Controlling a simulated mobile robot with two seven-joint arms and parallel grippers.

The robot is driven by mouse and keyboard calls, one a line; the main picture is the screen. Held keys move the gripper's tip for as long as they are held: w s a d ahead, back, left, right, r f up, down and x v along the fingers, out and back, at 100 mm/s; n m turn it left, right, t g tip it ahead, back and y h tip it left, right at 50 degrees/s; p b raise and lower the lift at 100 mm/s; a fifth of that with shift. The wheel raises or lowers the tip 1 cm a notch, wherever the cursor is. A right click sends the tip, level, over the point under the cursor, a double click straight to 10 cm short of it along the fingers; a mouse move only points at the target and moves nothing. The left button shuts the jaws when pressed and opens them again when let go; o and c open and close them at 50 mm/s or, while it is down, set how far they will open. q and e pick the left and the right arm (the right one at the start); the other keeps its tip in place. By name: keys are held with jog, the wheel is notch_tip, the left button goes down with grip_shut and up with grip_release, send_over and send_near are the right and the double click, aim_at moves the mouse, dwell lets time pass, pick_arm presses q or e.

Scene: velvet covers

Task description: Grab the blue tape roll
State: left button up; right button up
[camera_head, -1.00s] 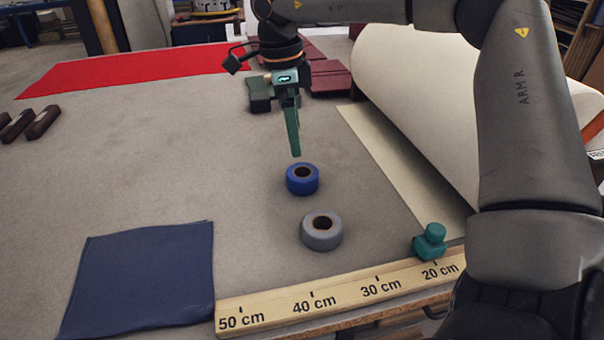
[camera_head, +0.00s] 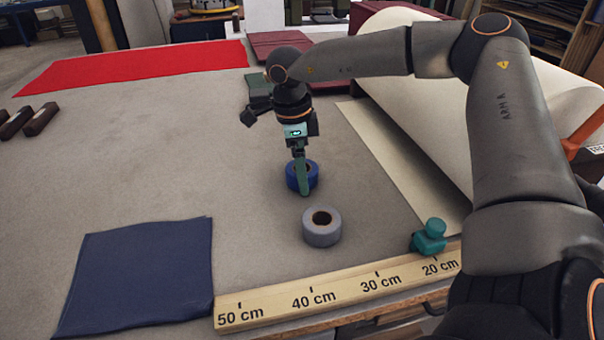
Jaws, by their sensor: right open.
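The blue tape roll (camera_head: 313,177) lies flat on the grey-brown table, just behind a grey tape roll (camera_head: 322,228). My right gripper (camera_head: 303,190) reaches down from above, and its green finger covers the middle of the blue roll. The gripper is open. Only one finger shows clearly, so I cannot tell whether it touches the roll or where the other finger is. My left gripper is not in view.
A wooden ruler (camera_head: 340,293) runs along the front edge, with a teal knobbed object (camera_head: 429,237) at its right end. A dark blue cloth (camera_head: 140,275) lies front left, red fabric (camera_head: 140,66) at the back.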

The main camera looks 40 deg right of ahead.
jog(key=shift+c, duration=0.2)
jog(key=c, duration=1.1)
jog(key=shift+r, duration=0.1)
